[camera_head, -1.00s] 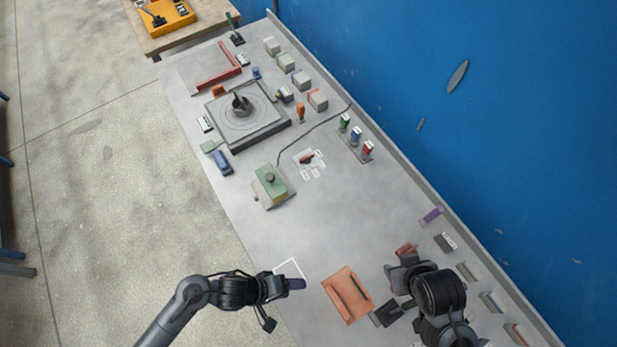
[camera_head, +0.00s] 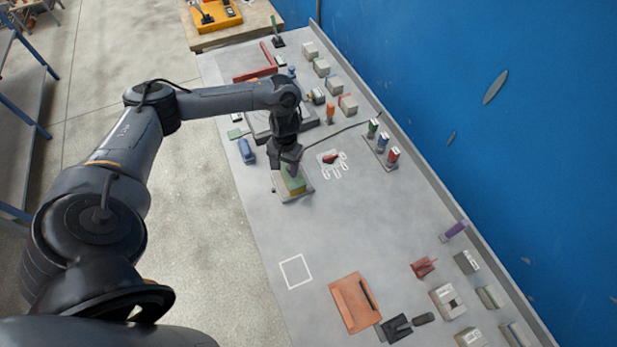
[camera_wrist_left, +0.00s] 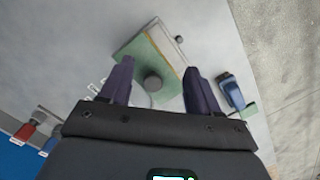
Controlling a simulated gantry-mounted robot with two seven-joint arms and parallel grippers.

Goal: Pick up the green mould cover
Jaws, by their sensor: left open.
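The green mould cover (camera_head: 292,185) sits on a grey mould base (camera_head: 305,194) at the middle of the bench. In the left wrist view the cover (camera_wrist_left: 158,52) is a green plate with a dark round knob (camera_wrist_left: 153,82) on top. My left gripper (camera_head: 290,166) is directly over the cover, pointing down, and hides part of it. In the left wrist view my left gripper (camera_wrist_left: 158,70) is open, with one finger on each side of the knob. I cannot tell whether the fingers touch it. My right gripper is not in view.
A blue block (camera_head: 246,151) lies to the left. Red, blue and green stamps (camera_head: 381,143) stand near the blue wall. An orange tray (camera_head: 355,302) lies nearer; the bench between is mostly clear.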

